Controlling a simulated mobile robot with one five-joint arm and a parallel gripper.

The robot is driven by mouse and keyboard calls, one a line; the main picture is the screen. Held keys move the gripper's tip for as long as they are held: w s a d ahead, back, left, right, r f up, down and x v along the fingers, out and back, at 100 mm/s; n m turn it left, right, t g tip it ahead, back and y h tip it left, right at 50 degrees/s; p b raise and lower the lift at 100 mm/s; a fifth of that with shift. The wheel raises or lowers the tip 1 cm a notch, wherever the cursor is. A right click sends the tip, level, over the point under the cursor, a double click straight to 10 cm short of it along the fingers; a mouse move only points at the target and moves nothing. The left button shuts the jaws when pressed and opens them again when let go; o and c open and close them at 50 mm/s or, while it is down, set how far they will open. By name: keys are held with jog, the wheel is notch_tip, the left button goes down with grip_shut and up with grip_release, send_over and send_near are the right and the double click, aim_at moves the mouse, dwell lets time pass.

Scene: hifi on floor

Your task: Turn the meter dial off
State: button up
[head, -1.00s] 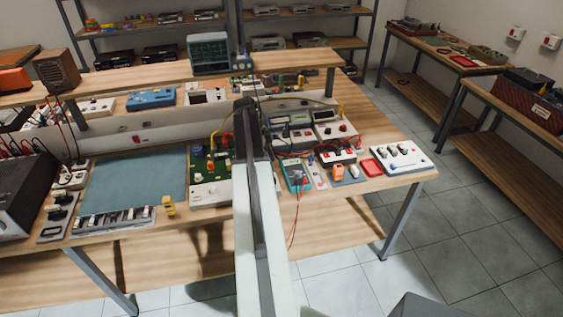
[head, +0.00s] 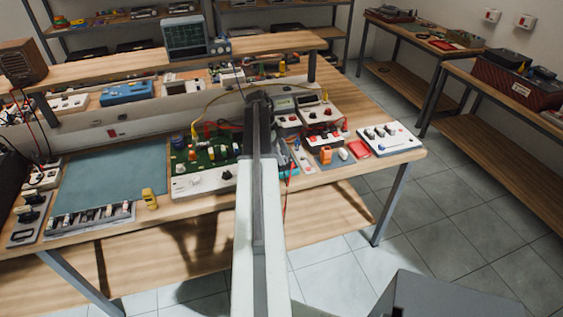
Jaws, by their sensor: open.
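The meter is almost wholly hidden behind my arm. My arm reaches forward over the bench and ends in a dark part near the back of the bench top. My gripper's fingers do not show; the arm hides them. I cannot tell how far they are from the meter.
A green circuit board (head: 205,155) lies left of my arm. Right of it are an orange part (head: 326,155), a red tray (head: 358,149) and a white knobbed box (head: 390,137). A yellow device (head: 149,199) stands near the front edge. The teal mat (head: 110,183) is clear.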

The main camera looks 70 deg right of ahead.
grip_shut()
jog(key=shift+a, duration=0.15)
jog(key=shift+n, duration=0.3)
jog(key=n, duration=0.1)
jog(key=n+h, duration=0.1)
jog(key=n, duration=0.1)
jog(key=shift+s+a+n+h, duration=0.1)
jog(key=shift+a+n+h, duration=0.05)
jog(key=shift+n+h, duration=0.15)
jog(key=n, duration=0.2)
jog(key=n+t+h, duration=0.1)
jog(key=n, duration=0.1)
jog(key=shift+s+a+n+t, duration=0.1)
jog(key=shift+s+n+t, duration=0.05)
jog(key=shift+n+t, duration=0.15)
jog(key=n, duration=0.2)
jog(key=n+t+h, duration=0.1)
jog(key=n, duration=0.1)
jog(key=shift+s+t, duration=0.15)
jog(key=shift+t, duration=0.15)
jog(key=n+t, duration=0.1)
jog(key=n, duration=0.4)
jog(key=shift+s+t, duration=0.1)
jog(key=shift+t, duration=0.3)
